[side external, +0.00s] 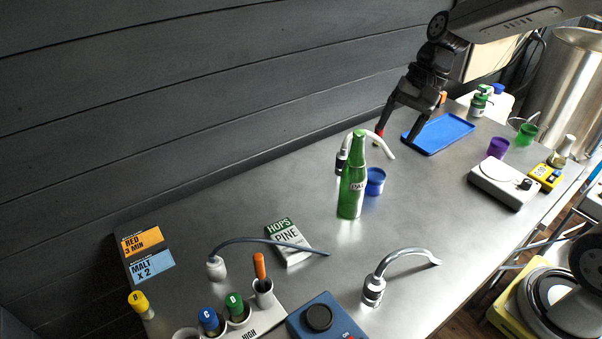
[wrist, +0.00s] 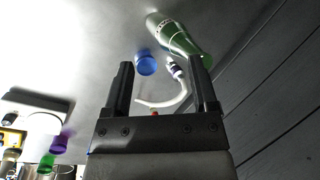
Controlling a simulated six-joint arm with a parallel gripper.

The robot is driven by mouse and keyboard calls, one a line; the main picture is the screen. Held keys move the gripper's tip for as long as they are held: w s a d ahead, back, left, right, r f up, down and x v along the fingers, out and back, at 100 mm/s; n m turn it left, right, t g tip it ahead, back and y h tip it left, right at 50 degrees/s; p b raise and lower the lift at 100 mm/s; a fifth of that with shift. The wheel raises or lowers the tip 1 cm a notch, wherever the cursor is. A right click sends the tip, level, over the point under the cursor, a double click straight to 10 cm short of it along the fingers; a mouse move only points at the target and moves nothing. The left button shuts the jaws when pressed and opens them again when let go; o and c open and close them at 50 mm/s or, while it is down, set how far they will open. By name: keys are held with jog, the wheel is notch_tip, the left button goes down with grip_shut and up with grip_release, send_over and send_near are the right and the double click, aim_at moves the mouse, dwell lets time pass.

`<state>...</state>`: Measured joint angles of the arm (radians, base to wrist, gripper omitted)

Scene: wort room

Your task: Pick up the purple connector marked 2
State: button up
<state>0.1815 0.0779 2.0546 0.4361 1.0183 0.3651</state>
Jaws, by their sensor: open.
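A white curved hose (side external: 376,138) ends in a small dark purplish connector (side external: 341,163), just behind the green bottle (side external: 352,182). No 2 is legible on it. In the wrist view the connector (wrist: 174,68) and its pale hose (wrist: 172,101) lie between my fingers' lines, beside a blue cup (wrist: 145,64) and the bottle (wrist: 176,35). My gripper (side external: 394,140) is open and empty, above the bench near the blue tray, up and right of the connector. It also shows in the wrist view (wrist: 163,66), with nothing between its fingers.
The blue tray (side external: 440,135) lies right of my gripper. A purple cup (side external: 497,147) and a white scale (side external: 503,183) stand farther right. Two more hoses, one grey-blue (side external: 262,241) and one silver (side external: 407,259), lie nearer the front. A dark wall (side external: 180,110) runs behind the bench.

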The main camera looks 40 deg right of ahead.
aim_at(346, 147)
jog(key=w+d+m+t+y, duration=0.2)
jog(key=w+d+m+y, duration=0.25)
jog(key=w+m, duration=0.35)
jog(key=w+d+m+t+y, duration=0.2)
jog(key=w+d+m+y, duration=0.3)
jog(key=w, duration=0.4)
jog(key=shift+m+h, duration=0.4)
jog(key=shift+h, duration=0.25)
jog(key=shift+w+a+f, duration=0.15)
jog(key=shift+a+f, duration=0.05)
jog(key=shift+f, duration=2.75)
jog(key=shift+w+a+f, duration=0.1)
jog(key=shift+a+f, duration=0.15)
jog(key=shift+f, duration=2.7)
jog(key=shift+w+a+f, duration=0.15)
jog(key=shift+a+f, duration=0.05)
jog(key=shift+f, duration=2.75)
jog(key=shift+a, duration=0.1)
jog(key=shift+x, duration=2.55)
jog(key=shift+r, duration=0.15)
grip_shut()
